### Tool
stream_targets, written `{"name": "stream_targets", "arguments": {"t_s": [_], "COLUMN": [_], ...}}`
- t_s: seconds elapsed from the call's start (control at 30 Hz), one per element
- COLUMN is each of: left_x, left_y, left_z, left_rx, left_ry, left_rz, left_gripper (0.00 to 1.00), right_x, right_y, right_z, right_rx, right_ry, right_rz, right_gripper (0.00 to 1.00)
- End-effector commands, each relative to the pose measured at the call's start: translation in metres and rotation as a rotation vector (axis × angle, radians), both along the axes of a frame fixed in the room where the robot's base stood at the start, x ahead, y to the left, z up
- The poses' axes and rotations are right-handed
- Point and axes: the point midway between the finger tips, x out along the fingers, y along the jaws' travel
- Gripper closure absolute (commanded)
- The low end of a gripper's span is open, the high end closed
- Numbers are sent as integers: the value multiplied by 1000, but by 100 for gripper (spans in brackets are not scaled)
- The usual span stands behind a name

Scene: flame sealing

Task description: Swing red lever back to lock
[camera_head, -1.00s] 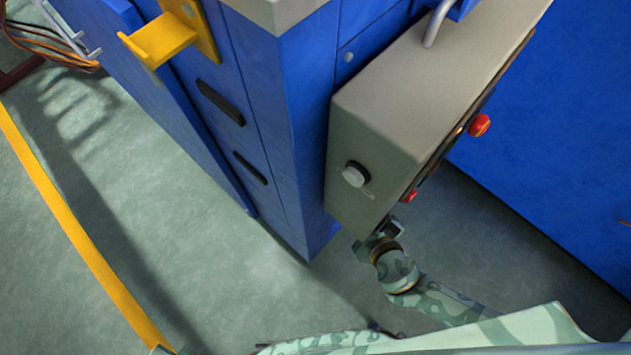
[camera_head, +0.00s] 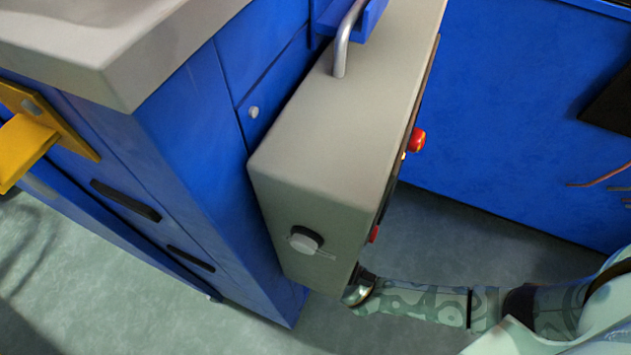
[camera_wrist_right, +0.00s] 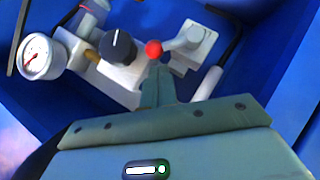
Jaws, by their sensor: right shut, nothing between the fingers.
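The red lever shows in the right wrist view as a short grey arm ending in a red ball knob (camera_wrist_right: 153,48). Its arm runs up and right to a grey block-shaped mount (camera_wrist_right: 190,42). My right gripper (camera_wrist_right: 158,74) is shut and empty, its fingertips just below the red ball in the picture. I cannot tell whether they touch it. In the head view my right arm comes in from the right, and its gripper is hidden behind the grey control box (camera_head: 325,150). The lever does not show there. My left gripper is in neither current view.
The lever sits beside a black knob (camera_wrist_right: 120,48) and a round white gauge (camera_wrist_right: 40,56) within blue walls. In the head view the control box carries a red button (camera_head: 417,140) and stands against a blue cabinet (camera_head: 200,130). Bare floor (camera_head: 450,235) lies right of the box.

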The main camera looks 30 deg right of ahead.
Motion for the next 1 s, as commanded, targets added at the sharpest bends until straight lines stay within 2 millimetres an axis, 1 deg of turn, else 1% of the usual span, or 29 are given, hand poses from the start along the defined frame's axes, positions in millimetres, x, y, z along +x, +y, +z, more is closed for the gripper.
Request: {"name": "stream_targets", "arguments": {"t_s": [0.03,0.13,0.53,0.57,0.63,0.7,0.8,1.0], "left_x": [2,6,7,6,-6,-15,-22,-24], "left_y": [-2,-5,-5,-4,6,14,20,22], "left_z": [-1,2,8,9,1,-3,-7,-10], "left_rx": [-10,-24,-24,-16,28,60,87,93], "left_ry": [-7,-22,-30,-26,24,58,89,98], "left_rz": [4,9,9,6,-10,-20,-29,-31], "left_gripper": [100,100,100,100,100,100,100,100], "right_x": [3,9,11,11,13,15,15,14], "right_y": [1,1,0,-1,-3,-4,-4,-4], "right_z": [-4,-5,-3,-2,-1,-1,-2,-6], "right_rx": [0,0,16,29,78,131,181,193], "right_ry": [1,0,12,25,66,103,137,147], "right_rz": [0,0,0,0,-1,0,0,0], "right_gripper": [100,100,100,100,100,100,100,100]}}
